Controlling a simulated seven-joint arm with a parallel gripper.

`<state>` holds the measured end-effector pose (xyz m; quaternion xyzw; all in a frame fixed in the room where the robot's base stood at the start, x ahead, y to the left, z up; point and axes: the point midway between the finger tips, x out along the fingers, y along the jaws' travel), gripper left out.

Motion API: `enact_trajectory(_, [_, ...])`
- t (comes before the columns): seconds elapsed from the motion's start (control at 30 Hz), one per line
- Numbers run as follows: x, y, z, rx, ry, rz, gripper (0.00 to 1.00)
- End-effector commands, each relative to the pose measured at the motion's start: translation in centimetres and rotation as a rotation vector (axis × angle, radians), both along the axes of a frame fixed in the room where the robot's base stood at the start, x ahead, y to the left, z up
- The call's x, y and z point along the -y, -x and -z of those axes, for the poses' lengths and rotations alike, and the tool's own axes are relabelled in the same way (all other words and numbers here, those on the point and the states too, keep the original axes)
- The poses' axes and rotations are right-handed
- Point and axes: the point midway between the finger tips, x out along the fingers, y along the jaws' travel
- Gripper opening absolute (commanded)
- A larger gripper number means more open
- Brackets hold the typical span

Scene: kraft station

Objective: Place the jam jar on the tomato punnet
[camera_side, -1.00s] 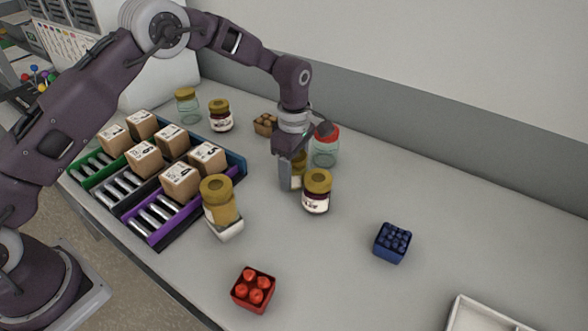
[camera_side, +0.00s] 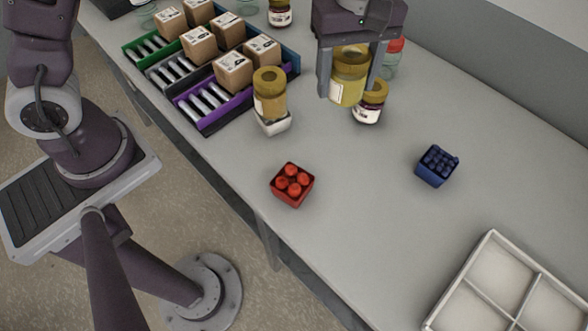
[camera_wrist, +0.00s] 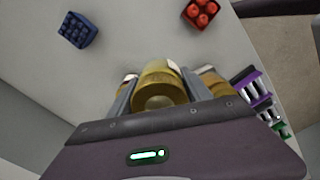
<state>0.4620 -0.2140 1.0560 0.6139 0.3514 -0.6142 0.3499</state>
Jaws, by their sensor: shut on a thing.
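My gripper (camera_side: 352,88) is shut on a honey-yellow jar (camera_side: 346,89) with a gold lid, upright and held above the table. The wrist view shows this jar (camera_wrist: 160,85) between the fingers. A dark jam jar (camera_side: 368,107) with a gold lid and white label stands on the table, partly hidden behind the held jar and a finger. Another dark jar (camera_side: 280,13) stands at the back. The tomato punnet (camera_side: 291,185), a red box with several tomatoes, sits nearer the front edge, apart from my gripper. It also shows in the wrist view (camera_wrist: 202,13).
A blueberry punnet (camera_side: 437,166) is at right; a white divided tray (camera_side: 480,262) is at front right. Table between the punnets is clear.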

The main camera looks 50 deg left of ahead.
Motion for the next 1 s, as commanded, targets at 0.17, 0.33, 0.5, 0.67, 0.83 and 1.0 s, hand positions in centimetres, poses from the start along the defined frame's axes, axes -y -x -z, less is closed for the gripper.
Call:
enact_trajectory(0.17, [1.7, 8.5, -1.1, 0.003, -0.001, 0.357, 0.00])
enact_trajectory(0.33, [1.7, 12.6, -1.1, 0.001, 0.000, 0.542, 0.00])
enact_trajectory(0.5, [1.5, 13.4, 2.3, -0.007, -0.001, 0.574, 0.00])
enact_trajectory(0.67, [1.6, 13.3, 5.2, -0.005, 0.000, 0.571, 0.00])
enact_trajectory(0.83, [1.6, 13.3, 8.4, -0.004, 0.000, 0.569, 0.00])
enact_trajectory(1.0, [1.6, 13.2, 8.9, 0.000, 0.001, 0.566, 0.00])
